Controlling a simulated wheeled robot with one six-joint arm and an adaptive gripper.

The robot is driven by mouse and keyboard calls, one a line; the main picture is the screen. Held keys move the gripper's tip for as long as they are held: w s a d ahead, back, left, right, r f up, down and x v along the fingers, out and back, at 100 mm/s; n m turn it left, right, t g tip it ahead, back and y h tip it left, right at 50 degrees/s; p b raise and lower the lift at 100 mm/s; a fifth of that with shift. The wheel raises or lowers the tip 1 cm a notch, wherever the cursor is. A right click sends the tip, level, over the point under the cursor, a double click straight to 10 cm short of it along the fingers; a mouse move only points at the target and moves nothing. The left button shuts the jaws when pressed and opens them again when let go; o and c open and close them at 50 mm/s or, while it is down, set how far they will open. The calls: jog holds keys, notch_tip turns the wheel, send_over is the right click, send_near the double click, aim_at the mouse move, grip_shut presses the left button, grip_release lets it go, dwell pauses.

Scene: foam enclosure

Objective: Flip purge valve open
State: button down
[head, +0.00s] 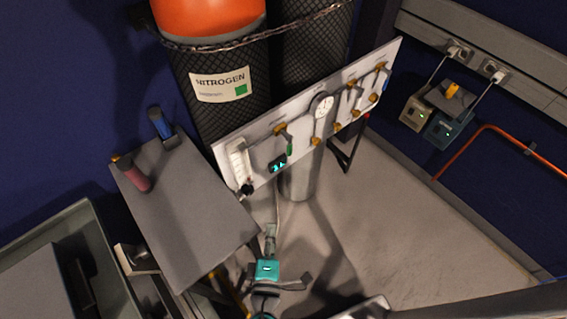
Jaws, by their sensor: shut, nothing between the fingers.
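A white gas panel (262,136) stands tilted in the picture in front of the nitrogen cylinder. It carries a round gauge (321,104), a flow tube (238,165), a small lit display (278,164) and several brass fittings. A small green handle (290,149) hangs below a brass fitting near the panel's middle left. The labels are too small to read, so I cannot tell for certain which part is the purge valve. My gripper (271,231) is small in view below the panel, pointing up toward it. It looks shut and empty, apart from the panel.
A dark cylinder with an orange top, labelled nitrogen (222,88), stands behind the panel. Small boxes (448,128) with cables sit at the right. Pale floor (400,235) is clear.

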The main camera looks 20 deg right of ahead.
jog(key=shift+s+a+r+t+h, duration=0.15)
jog(key=shift+a+r+h, duration=0.1)
jog(key=shift+a+r, duration=0.35)
jog(key=shift+s+a+r+t+h, duration=0.15)
jog(key=shift+a+r+h, duration=0.1)
jog(key=shift+a+r, duration=0.3)
jog(key=shift+w+d, duration=0.1)
jog(key=shift+w, duration=0.1)
jog(key=s+d+x, duration=0.1)
jog(key=d+x, duration=0.1)
jog(key=x, duration=2)
jog(key=shift+d, duration=0.4)
jog(key=shift+w, duration=0.1)
jog(key=shift+f, duration=0.1)
